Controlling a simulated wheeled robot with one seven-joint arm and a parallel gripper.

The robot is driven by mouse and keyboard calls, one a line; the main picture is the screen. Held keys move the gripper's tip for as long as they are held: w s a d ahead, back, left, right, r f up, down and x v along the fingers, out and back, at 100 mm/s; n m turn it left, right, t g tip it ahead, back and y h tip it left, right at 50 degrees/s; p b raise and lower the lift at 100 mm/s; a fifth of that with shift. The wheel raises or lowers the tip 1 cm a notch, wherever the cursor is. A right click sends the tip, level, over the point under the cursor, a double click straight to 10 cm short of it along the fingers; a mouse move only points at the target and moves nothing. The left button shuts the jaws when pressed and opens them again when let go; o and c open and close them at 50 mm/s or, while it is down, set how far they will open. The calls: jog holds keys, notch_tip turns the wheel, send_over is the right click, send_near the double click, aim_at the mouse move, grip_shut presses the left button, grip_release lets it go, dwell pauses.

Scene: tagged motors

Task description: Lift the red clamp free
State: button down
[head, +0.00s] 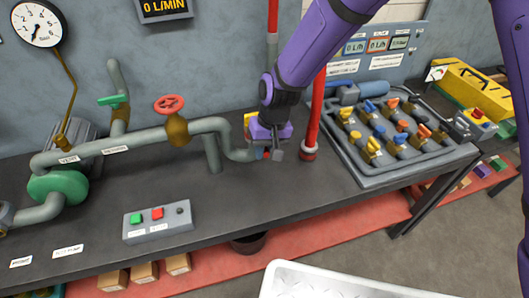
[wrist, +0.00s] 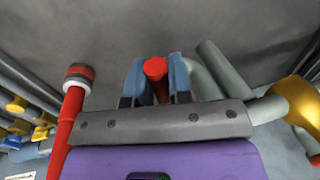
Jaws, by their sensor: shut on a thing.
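The red clamp (wrist: 155,69) shows in the wrist view as a red rounded piece between the two blue-grey fingers of my gripper (wrist: 156,80). The fingers are shut on it, one on each side. Its lower part is hidden behind the gripper's grey palm bar. In the head view my gripper (head: 269,153) is low over the bench, at the right end of the grey pipe run (head: 213,126). There the purple hand hides most of the clamp. I cannot tell whether the clamp touches the pipe or bench.
A red upright pipe (head: 315,115) stands close to the right of my gripper. A rack of coloured valves (head: 390,130) lies farther right. A red handwheel (head: 169,104) and a button box (head: 158,221) are to the left.

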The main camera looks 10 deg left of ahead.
jog(key=shift+w+a+r+g+h, duration=0.1)
jog(key=shift+r+g+h, duration=0.5)
jog(key=shift+g, duration=0.5)
jog(key=c, duration=1)
grip_release()
jog(key=shift+c, duration=0.2)
jog(key=v, duration=1)
jog(key=shift+w+r, duration=0.2)
jog(key=shift+r, duration=0.2)
